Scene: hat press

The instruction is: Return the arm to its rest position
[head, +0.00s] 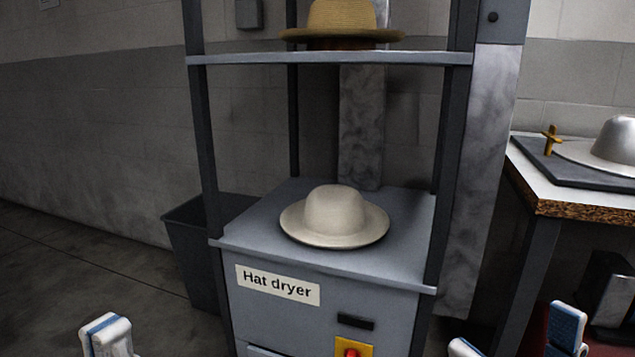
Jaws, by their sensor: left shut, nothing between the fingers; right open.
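My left gripper (106,336) shows only its white and blue fingertips at the bottom left edge, shut and empty, above the floor. My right gripper (515,335) shows two white and blue fingertips set apart at the bottom right edge, open with nothing between them. Both grippers are clear of the hats. The rest of both arms is out of view. A cream felt hat (334,214) sits brim down on the grey top of the hat dryer (245,242), apart from both grippers.
A straw hat (345,22) sits on the upper shelf (240,59). A bin (190,232) stands left of the dryer. At right, a table (577,200) holds a press with a silver hat form (617,142). A red button (351,353) is on the dryer front.

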